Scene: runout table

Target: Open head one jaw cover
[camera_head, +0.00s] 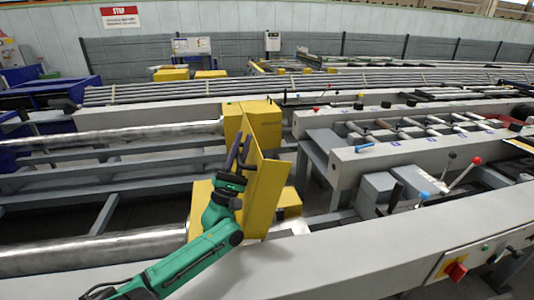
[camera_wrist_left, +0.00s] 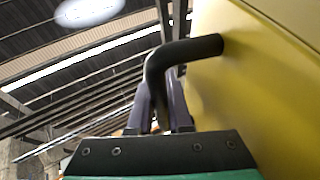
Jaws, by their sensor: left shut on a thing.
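The yellow jaw cover (camera_head: 267,190) stands as a steep, tilted panel beside the yellow jaw housing (camera_head: 202,205). In the left wrist view the cover's yellow face (camera_wrist_left: 245,75) fills the right side, with a bent black handle (camera_wrist_left: 190,49) fixed to it. My left gripper (camera_head: 238,153) is at the cover's left side. Its two purple fingers are closed around the handle, which also shows between them in the wrist view. The contact is hidden in the head view. My right gripper is not in view.
A second yellow housing (camera_head: 255,122) stands just behind. Silver bars (camera_head: 95,250) run in from the left. To the right are grey rails, levers with red (camera_head: 477,161) and blue knobs, and a red switch (camera_head: 456,271) on a control panel.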

